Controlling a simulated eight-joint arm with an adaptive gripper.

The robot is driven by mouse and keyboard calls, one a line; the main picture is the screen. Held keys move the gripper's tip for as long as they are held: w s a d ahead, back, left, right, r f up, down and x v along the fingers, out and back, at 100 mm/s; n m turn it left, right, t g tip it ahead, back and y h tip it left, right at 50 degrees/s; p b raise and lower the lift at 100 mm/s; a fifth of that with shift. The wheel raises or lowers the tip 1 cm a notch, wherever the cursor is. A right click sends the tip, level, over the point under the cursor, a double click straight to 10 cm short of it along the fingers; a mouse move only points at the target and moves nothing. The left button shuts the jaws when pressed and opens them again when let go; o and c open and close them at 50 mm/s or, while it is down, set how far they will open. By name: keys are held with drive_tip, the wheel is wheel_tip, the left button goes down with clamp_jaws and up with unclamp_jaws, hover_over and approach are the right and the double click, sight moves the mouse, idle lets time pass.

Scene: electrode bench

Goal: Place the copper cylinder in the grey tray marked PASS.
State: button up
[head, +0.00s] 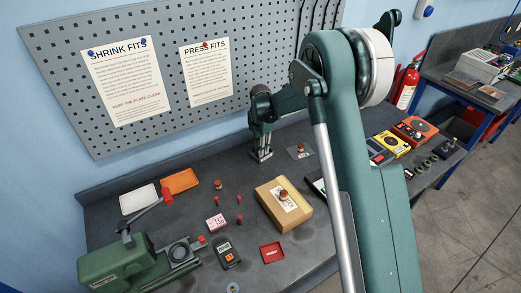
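Several small copper-coloured pieces stand on the bench. One copper cylinder (283,195) is on a white paper on the wooden box, another copper piece (218,184) is by the orange tray, and a third copper piece (301,149) is on a small dark plate. I cannot tell which one the task means. A pale tray (139,199) lies at the back left; it may be the grey one, but no PASS mark is readable. My gripper (262,157) points down over the back of the bench, left of the dark plate. Its fingertips are too small to judge; I see nothing held.
An orange tray (180,181) lies beside the pale tray. A red tray (272,252) is near the front edge. A green press (125,260) with a red-knobbed lever stands at the left. The wooden box (268,205), a dark meter (226,253) and small red pegs crowd the middle.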

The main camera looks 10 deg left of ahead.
drive_tip(key=shift+r, duration=0.2)
idle(0.3)
wheel_tip(320, 180, up, 12)
idle(0.6)
idle(0.6)
drive_tip(key=s+d+r+m+t, duration=0.2)
drive_tip(key=s+d+r+m, duration=0.5)
drive_tip(key=s+d+r, duration=0.5)
drive_tip(key=s+d+r+m+t, duration=0.1)
drive_tip(key=s+d+r+m, duration=0.5)
drive_tip(key=d+r, duration=0.65)
drive_tip(key=s+d+f+m+t, duration=0.1)
drive_tip(key=s+d+f+m, duration=0.1)
drive_tip(key=s+d+m, duration=0.3)
drive_tip(key=s+d+f+m+t, duration=0.1)
drive_tip(key=s+d+f+m, duration=0.1)
drive_tip(key=s+d+m, duration=0.3)
drive_tip(key=s+d+f+m+t, duration=0.2)
drive_tip(key=s+d+m, duration=0.3)
drive_tip(key=s+d, duration=0.5)
drive_tip(key=shift+s+f+m, duration=0.15)
drive_tip(key=shift+s+m, duration=0.05)
drive_tip(key=shift+s, duration=1.4)
drive_tip(key=shift+s+f+m, duration=0.1)
drive_tip(key=shift+s+m, duration=0.1)
drive_tip(key=shift+s, duration=1.35)
